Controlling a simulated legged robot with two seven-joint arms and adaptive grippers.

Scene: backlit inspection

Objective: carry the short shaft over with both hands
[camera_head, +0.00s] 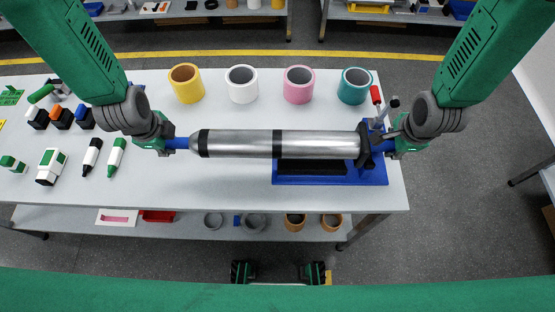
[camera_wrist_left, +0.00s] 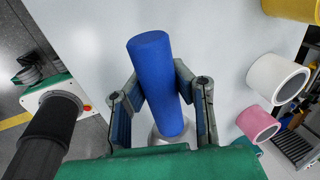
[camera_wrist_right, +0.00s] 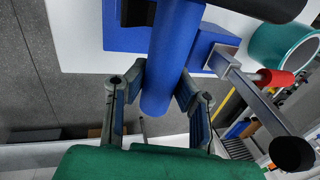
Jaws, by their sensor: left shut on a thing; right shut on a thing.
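The short shaft (camera_head: 240,144) is a silver cylinder with black bands and a blue handle at each end. It lies level across the head view, above the white table. My left gripper (camera_head: 172,143) is shut on its left blue end, which also shows between the fingers in the left wrist view (camera_wrist_left: 158,80). My right gripper (camera_head: 385,146) is shut on its right blue end, also seen in the right wrist view (camera_wrist_right: 170,60). A blue fixture (camera_head: 330,178) with a dark top lies below the shaft's right half, partly hidden by it.
Yellow (camera_head: 187,84), white (camera_head: 242,85), pink (camera_head: 299,86) and teal (camera_head: 354,87) rings stand along the table's back. A red-handled clamp (camera_head: 376,97) rises at the fixture's back right. Markers (camera_head: 91,156) and small boxes lie at the left. The table's (camera_head: 230,190) front middle is clear.

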